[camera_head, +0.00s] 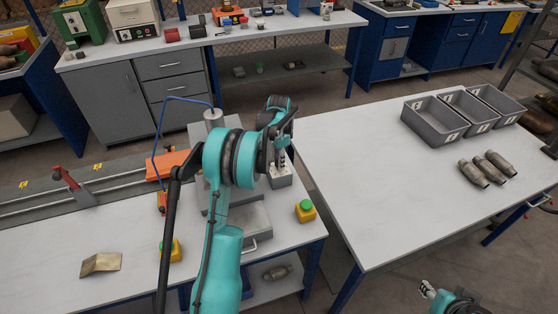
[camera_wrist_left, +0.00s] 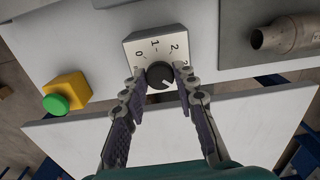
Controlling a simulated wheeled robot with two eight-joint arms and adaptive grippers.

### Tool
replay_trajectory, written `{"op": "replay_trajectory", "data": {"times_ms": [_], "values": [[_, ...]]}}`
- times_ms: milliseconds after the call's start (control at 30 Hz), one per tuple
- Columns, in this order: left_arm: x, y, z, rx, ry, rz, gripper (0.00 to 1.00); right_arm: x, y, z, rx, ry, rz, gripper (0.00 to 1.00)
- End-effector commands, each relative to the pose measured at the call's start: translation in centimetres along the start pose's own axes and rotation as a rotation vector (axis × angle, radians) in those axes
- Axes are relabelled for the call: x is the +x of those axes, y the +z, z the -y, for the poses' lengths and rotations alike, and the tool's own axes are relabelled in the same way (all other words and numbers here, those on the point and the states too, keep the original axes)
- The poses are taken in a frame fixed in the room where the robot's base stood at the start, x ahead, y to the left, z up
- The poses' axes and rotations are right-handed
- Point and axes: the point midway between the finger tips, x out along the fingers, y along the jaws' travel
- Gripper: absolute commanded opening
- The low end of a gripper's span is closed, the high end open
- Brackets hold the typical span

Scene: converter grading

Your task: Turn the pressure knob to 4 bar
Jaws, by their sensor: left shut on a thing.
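The black pressure knob (camera_wrist_left: 159,76) sits on a pale box (camera_wrist_left: 133,48) with a printed scale. The digits 0, 1 and 2 are clear; another at the right is partly hidden by a finger. A light mark on the knob seems to point to the lower right, but the exact setting is hard to read. My left gripper (camera_wrist_left: 161,74) is shut on the knob, one finger at each side. In the head view the box (camera_head: 281,180) shows below my left gripper (camera_head: 279,160). My right gripper (camera_head: 428,290) is at the bottom right, away from the box; its opening is unclear.
A yellow box with a green button (camera_head: 305,211) stands close to the knob box. A second one (camera_head: 172,250) is further left. Grey bins (camera_head: 435,125) and several metal converter bodies (camera_head: 474,174) are on the right table, whose front is clear. A gap separates the tables.

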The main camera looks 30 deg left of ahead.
Motion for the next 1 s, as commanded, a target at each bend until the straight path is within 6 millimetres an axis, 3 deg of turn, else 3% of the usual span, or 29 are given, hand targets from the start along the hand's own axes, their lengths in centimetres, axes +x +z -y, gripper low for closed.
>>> {"op": "replay_trajectory", "data": {"times_ms": [567, 600, 667, 1000], "values": [[0.03, 0.0, -0.01, 0.034, 0.0, 0.0, 0.0, -0.02, -0.01, 0.0, 0.0, 0.0, 0.0, 0.4], [0.03, 0.0, -0.01, 0.034, 0.0, 0.0, 0.34, -0.02, -0.01, 0.0, 0.0, 0.0, 0.0, 0.4], [0.02, 0.0, -0.01, 0.034, 0.0, 0.0, 0.49, -0.02, -0.01, 0.0, 0.0, 0.0, 0.0, 0.4], [-0.2, 0.0, 0.0, 0.033, 0.0, 0.0, 0.5, -0.02, -0.02, 0.0, 0.0, 0.0, 0.0, 0.4]]}}
